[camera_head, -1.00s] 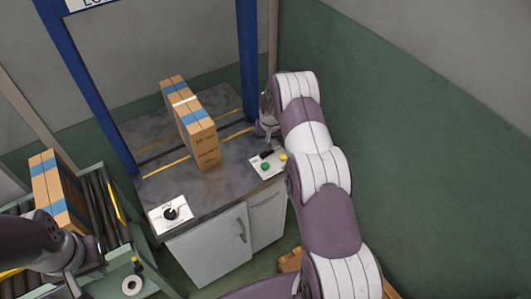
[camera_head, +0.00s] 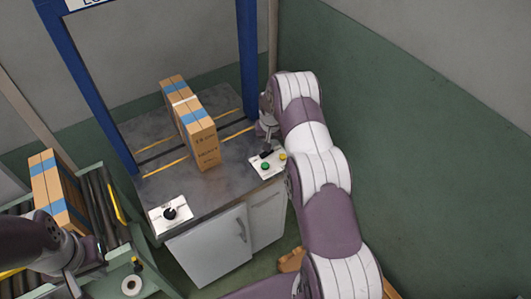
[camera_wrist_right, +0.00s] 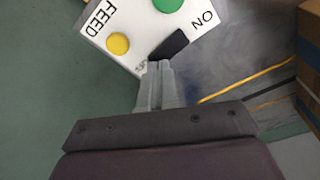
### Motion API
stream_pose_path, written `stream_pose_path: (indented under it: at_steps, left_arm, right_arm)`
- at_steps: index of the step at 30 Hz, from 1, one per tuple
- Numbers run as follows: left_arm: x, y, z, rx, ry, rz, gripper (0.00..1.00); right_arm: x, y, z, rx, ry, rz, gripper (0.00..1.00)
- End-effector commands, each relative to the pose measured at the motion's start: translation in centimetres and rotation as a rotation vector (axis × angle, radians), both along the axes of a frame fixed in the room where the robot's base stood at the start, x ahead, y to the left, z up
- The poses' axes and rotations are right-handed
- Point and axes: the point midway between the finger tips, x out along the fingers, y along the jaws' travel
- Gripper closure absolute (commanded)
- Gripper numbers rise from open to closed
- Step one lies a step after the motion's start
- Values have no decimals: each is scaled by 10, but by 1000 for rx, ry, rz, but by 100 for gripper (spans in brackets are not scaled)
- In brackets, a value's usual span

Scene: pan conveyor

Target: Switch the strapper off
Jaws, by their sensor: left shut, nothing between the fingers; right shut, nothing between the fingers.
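The strapper is a grey-topped cabinet (camera_head: 215,185) with a blue arch (camera_head: 247,60). Its white control panel (camera_head: 257,172) sits at the top's right corner. In the right wrist view, the panel (camera_wrist_right: 140,20) has a green button (camera_wrist_right: 168,4) by "ON", a yellow button (camera_wrist_right: 118,43) by "FEED", and a black switch (camera_wrist_right: 170,45). Small lettering beside the switch is partly hidden. My right gripper (camera_wrist_right: 160,66) is shut and empty, its tips at the switch's near end; I cannot tell whether they touch. My left gripper (camera_head: 72,284) is shut and empty at lower left, over the conveyor side.
A strapped carton (camera_head: 190,122) stands on the strapper top under the arch. A white panel with a black knob (camera_head: 170,213) is at the front left corner. Another carton (camera_head: 55,190) stands on the roller conveyor (camera_head: 97,205) at left. A green wall is close on the right.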

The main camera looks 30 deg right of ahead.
Motion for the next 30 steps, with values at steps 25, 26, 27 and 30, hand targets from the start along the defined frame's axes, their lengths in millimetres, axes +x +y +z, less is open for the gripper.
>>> stream_pose_path:
  at_steps: [25,26,27,30]
  left_arm:
    - [0,0,-11,0,0,0,100]
    - [0,0,-11,0,0,0,100]
    - [0,0,-12,0,0,0,100]
    - [0,0,-13,0,0,0,100]
  right_arm:
    - [0,0,-14,0,0,0,100]
    - [0,0,-14,0,0,0,100]
    - [0,0,-15,0,0,0,100]
    - [0,0,-16,0,0,0,100]
